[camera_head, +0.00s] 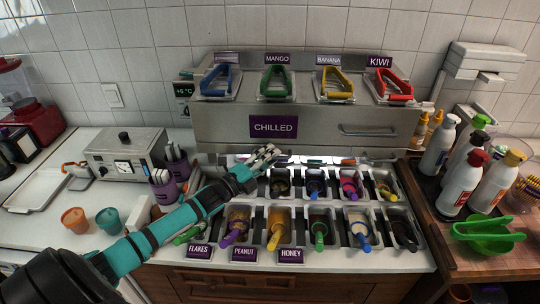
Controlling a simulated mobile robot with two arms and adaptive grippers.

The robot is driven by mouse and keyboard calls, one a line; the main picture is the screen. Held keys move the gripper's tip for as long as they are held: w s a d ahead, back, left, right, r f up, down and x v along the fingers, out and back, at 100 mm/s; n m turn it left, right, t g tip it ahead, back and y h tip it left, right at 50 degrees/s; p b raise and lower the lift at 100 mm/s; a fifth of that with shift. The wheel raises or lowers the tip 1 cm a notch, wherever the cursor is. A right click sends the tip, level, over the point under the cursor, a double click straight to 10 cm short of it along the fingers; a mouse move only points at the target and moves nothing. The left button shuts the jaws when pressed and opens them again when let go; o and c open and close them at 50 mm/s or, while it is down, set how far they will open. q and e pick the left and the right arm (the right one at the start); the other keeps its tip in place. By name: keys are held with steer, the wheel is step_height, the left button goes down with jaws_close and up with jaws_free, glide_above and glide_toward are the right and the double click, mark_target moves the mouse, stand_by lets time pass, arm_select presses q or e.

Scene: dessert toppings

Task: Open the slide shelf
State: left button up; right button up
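The steel chilled unit (220,125) stands against the tiled wall, its front panel marked with a purple CHILLED label (273,126). A horizontal bar handle (367,131) is on the right part of that panel. The panel's lower edge is above a lit gap at the back of the topping bins. My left gripper (271,154) reaches in from the left on a teal arm. It is below the CHILLED label, near the panel's lower edge, left of the handle. Whether it touches the panel and how far its fingers are apart is unclear. My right gripper is out of view.
Topping bins with coloured utensils (273,232) fill the counter below the panel. Several coloured tongs (277,82) lie on top of the unit. Sauce bottles (463,182) and a green squeezer (487,235) stand at right. A small steel appliance (125,155) and cups (75,219) are at left.

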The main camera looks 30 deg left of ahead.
arm_select(q)
steer(key=shift+w, duration=0.1)
steer(key=shift+c, duration=0.2)
jaws_close()
